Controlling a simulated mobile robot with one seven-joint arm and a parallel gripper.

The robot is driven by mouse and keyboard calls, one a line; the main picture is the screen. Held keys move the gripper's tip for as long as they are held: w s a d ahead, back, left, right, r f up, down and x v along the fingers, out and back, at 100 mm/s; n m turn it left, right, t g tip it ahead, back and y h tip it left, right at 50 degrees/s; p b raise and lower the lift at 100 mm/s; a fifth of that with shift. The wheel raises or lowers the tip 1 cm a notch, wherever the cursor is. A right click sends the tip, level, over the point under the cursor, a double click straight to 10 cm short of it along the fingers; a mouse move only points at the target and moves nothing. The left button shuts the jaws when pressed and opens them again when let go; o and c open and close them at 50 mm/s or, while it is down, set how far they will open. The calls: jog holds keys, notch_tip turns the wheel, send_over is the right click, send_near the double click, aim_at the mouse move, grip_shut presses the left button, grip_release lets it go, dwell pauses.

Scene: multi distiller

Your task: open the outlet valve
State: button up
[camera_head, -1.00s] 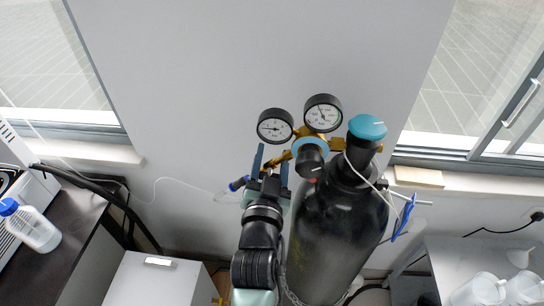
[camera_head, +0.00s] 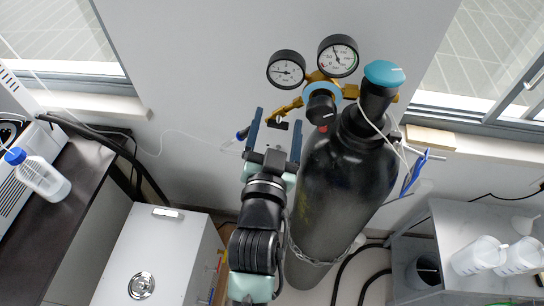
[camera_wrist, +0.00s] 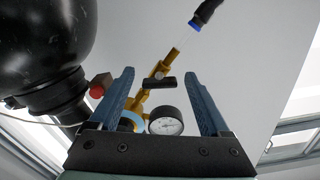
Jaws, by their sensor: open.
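The outlet valve is a small black bar handle (camera_head: 278,124) on the brass outlet pipe of the gas regulator. In the wrist view the black handle (camera_wrist: 160,82) lies crosswise on the pipe, with a pale round centre. My gripper (camera_head: 277,118) is open, and its blue fingers stand to the left and right of the handle. In the wrist view the handle shows between the fingertips of my gripper (camera_wrist: 158,75), with space on both sides. I see no contact, and I cannot tell the remaining depth.
A black gas cylinder (camera_head: 340,190) with a teal top knob (camera_head: 384,73) stands right of my arm. Two gauges (camera_head: 286,69) (camera_head: 338,56) and a black regulator knob (camera_head: 321,105) are close by. A white cabinet (camera_head: 160,255) stands lower left.

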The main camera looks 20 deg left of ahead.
jog(key=b+v, duration=0.2)
jog(key=v, duration=0.5)
jog(key=shift+s, duration=0.35)
jog(key=shift+d+r, duration=0.1)
